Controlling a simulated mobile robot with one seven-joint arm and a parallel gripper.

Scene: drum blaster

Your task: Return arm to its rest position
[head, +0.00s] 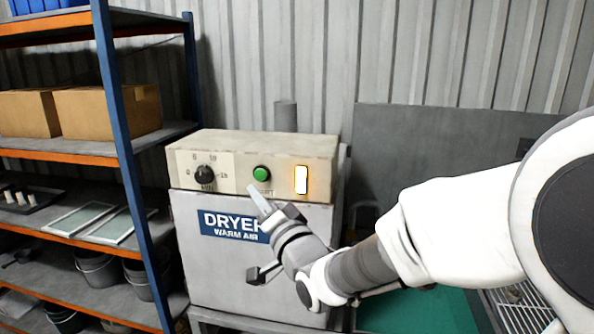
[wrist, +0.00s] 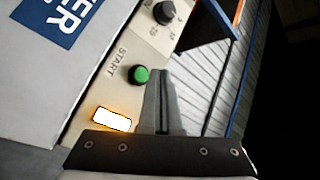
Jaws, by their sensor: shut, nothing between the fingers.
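My gripper (head: 254,192) is shut and empty, in front of the upper part of the dryer (head: 250,270). Its fingertips are just below the green start button (head: 261,173) in the head view. In the wrist view my gripper (wrist: 161,72) points up past the green button (wrist: 139,75), which lies just left of the fingertips. I cannot tell whether the fingers touch the panel. My arm reaches in from the right, bent at the elbow. The white indicator (head: 301,179) right of the button is lit with an orange glow.
A dark dial (head: 205,174) sits at the panel's left. A blue and orange shelf rack (head: 128,150) with cardboard boxes (head: 110,108), frames and buckets (head: 98,266) stands on the left. A grey panel (head: 425,150) and green surface (head: 420,310) lie on the right, near a wire rack (head: 525,305).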

